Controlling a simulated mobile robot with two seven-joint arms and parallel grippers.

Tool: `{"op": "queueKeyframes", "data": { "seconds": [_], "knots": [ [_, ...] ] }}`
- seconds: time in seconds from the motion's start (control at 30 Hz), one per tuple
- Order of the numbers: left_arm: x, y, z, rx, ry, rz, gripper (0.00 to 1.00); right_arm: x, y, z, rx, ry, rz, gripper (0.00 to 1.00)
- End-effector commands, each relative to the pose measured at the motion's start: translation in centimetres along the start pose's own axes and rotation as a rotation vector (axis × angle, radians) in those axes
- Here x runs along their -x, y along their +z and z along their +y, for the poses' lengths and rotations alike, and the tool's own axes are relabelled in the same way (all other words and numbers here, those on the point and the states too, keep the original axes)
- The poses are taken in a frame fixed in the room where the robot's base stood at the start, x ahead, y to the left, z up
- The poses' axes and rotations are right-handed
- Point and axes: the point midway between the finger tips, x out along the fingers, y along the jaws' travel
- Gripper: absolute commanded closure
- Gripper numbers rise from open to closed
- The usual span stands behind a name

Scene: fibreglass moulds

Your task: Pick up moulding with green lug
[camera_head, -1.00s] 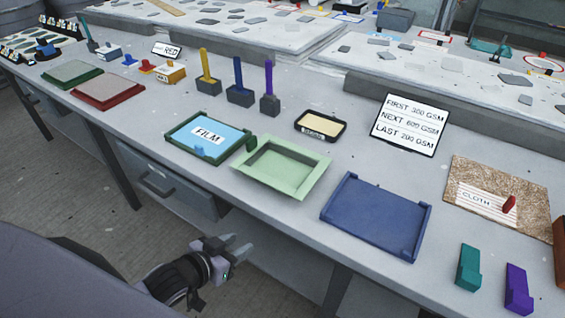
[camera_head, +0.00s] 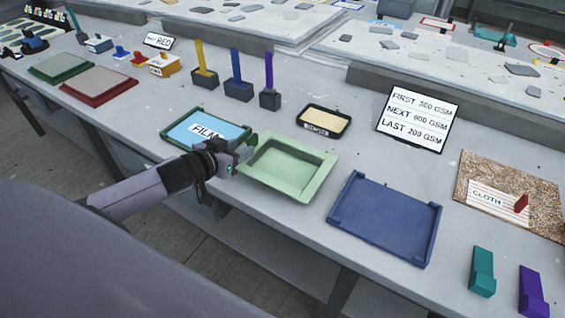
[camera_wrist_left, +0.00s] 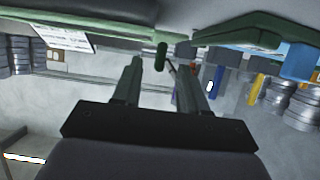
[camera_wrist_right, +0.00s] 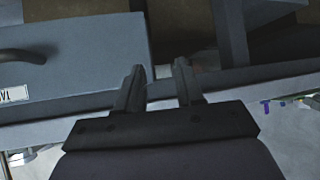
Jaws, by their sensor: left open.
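The light green moulding (camera_head: 288,168), a shallow tray with a wide rim, lies on the bench. Its dark green lug (camera_head: 251,139) stands at the left end, partly hidden by my gripper. My left gripper (camera_head: 240,154) is at that end, beside the lug. In the left wrist view the lug (camera_wrist_left: 161,53) shows ahead of and between the tips of the two spread fingers (camera_wrist_left: 164,70); nothing is gripped. I cannot tell whether a finger touches it. My right gripper (camera_wrist_right: 156,80) is open and empty, seen only in the right wrist view, near a grey drawer (camera_wrist_right: 80,60).
A blue mould tray (camera_head: 385,220) lies to the right, a small black-rimmed tray (camera_head: 323,121) behind. Brush holders (camera_head: 238,88) stand at the back. An order sign (camera_head: 412,118) stands back right.

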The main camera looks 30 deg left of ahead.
Motion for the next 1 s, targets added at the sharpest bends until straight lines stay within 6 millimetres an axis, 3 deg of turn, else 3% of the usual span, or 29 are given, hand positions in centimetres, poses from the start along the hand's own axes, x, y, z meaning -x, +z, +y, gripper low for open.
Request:
{"op": "queueKeyframes", "data": {
  "seconds": [0.4,0.8,0.93,1.0],
  "knots": [
    [-4.2,-0.5,-0.1,0.002,0.0,0.001,0.57,0.4,-0.4,0.0,0.001,0.0,-0.002,0.63],
    [-4.9,-0.3,0.0,0.0,0.002,0.0,0.57,0.4,-0.4,0.0,0.001,0.0,-0.003,0.63],
    [-4.9,-0.3,0.0,0.0,0.001,0.001,1.0,0.4,-0.4,0.0,0.001,-0.001,-0.003,0.63],
    [-4.9,-0.3,-0.1,0.0,0.001,0.001,1.0,0.4,-0.4,0.0,0.001,-0.001,-0.003,0.63]
  ]
}}
